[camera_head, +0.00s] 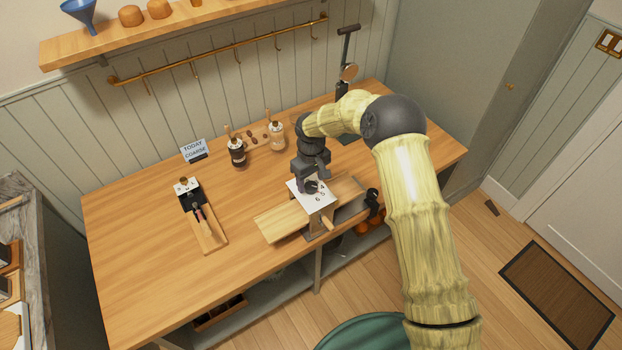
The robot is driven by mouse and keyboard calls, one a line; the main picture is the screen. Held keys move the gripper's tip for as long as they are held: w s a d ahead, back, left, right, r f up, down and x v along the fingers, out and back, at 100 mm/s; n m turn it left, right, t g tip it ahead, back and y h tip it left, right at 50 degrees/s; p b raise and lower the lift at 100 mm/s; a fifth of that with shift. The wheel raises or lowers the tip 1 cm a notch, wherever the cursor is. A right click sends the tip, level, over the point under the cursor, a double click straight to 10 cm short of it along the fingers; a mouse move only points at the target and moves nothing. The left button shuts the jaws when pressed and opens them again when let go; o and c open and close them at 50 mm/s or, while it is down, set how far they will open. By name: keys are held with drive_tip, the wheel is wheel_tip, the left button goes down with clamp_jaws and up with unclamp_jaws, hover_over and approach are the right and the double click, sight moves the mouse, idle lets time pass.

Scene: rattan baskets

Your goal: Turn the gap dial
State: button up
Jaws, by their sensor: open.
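A white plate with dark markings (323,202) sits on top of a device at the front middle of the wooden table. A small dark round part, which looks like the gap dial, shows partly on the plate under my gripper. My gripper (310,184) points down over the plate, with its fingertips at or just above that dark part. It is open; whether the fingers touch the dial I cannot tell. The gripper hides most of the dial, so its setting cannot be read. A small sign (194,150) behind to the left reads "TODAY COARSE".
A pale wooden board (275,224) extends left from the device. A dark tool on a wooden base (208,231) lies farther left. A dark jar (237,153) and a light jar (277,136) stand at the back. The table's left side is mostly clear.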

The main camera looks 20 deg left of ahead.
drive_tip(key=shift+f, duration=0.9)
drive_tip(key=c, duration=1)
drive_tip(key=shift+f+m+b, duration=0.1)
drive_tip(key=shift+m+b, duration=0.4)
drive_tip(key=shift+b, duration=0.05)
drive_tip(key=m+b, duration=0.2)
drive_tip(key=b, duration=0.1)
drive_tip(key=shift+m, duration=0.3)
drive_tip(key=shift+m+b, duration=1.45)
drive_tip(key=shift+m, duration=0.85)
drive_tip(key=o, duration=1)
